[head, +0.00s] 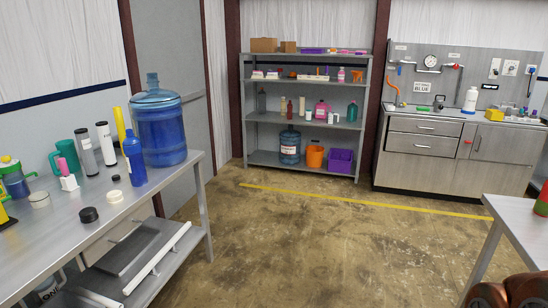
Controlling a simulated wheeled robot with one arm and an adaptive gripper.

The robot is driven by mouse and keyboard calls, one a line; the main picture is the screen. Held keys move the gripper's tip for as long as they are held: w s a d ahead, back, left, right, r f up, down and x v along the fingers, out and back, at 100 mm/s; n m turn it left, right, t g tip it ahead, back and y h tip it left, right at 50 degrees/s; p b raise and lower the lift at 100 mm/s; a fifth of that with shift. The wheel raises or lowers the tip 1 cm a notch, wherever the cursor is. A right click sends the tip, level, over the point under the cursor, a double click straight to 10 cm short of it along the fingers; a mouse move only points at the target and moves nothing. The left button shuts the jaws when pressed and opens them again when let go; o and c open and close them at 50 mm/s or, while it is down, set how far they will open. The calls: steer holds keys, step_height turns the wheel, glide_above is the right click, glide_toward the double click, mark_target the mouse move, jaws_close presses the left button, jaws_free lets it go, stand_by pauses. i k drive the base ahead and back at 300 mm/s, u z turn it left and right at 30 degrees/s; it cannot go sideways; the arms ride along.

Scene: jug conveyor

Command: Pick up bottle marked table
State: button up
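A large translucent blue water jug (161,130) stands upright at the far right end of the metal table (180,172) on the left. A smaller dark blue bottle (134,160) stands just in front of it, to its left. My gripper is not in view.
A green mug (65,157) and small lids are also on the table. A shelf rack (307,125) at the back holds another blue jug (290,146). A workbench (455,153) stands back right, another table (522,220) at right. The middle floor is clear.

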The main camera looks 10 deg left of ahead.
mark_target(132, 146)
steer(key=u, duration=0.4)
steer(key=i, duration=1.5)
steer(key=u, duration=1.9)
steer(key=i, duration=1.1)
steer(key=u, duration=0.9)
steer(key=i, duration=0.35)
steer(key=u, duration=0.1)
